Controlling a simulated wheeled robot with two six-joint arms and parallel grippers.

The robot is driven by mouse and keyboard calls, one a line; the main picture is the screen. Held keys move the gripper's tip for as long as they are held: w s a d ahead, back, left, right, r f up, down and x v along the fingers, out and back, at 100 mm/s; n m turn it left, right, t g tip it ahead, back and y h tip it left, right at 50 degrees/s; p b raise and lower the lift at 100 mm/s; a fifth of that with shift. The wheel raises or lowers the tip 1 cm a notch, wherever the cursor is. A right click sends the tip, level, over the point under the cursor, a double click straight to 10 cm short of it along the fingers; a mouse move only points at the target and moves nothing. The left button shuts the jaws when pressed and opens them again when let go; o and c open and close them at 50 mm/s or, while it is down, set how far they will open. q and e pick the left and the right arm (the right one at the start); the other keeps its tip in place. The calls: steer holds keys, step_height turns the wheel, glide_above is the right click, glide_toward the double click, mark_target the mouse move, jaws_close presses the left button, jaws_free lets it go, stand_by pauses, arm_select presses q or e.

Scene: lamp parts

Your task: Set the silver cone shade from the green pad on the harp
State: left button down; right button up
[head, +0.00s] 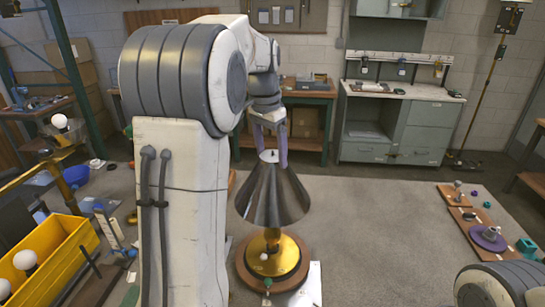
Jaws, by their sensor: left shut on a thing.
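The silver cone shade (273,195) hangs upright, wide end down, in the middle of the head view. My left gripper (270,155), with purple fingers, is shut on the shade's narrow top. Directly below in the picture, the gold lamp body (273,240) rises from a gold round foot (275,262) on a round wooden base (296,276). The harp is hidden behind the shade, so I cannot tell whether the shade touches it. I cannot make out the green pad for certain. My right gripper is out of view; only part of that arm shows at the bottom right.
A yellow bin (48,262) with white bulbs stands at the lower left, near scattered small parts. Wooden boards (478,230) with small parts lie at the right. A grey cabinet (400,125) stands at the back. Bare grey surface lies right of the lamp.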

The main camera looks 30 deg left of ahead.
arm_select(q)
jaws_free()
step_height(320, 180, up, 10)
steer(key=s, duration=0.1)
steer(key=shift+a+r, duration=0.15)
steer(key=shift+r, duration=0.1)
steer(key=shift+s, duration=0.1)
steer(key=f, duration=0.7)
steer(key=w+f, duration=0.1)
steer(key=f, duration=0.2)
steer(key=shift+w+f, duration=0.1)
steer(key=shift+f, duration=0.15)
steer(key=shift+r, duration=0.1)
steer(key=shift+r, duration=0.15)
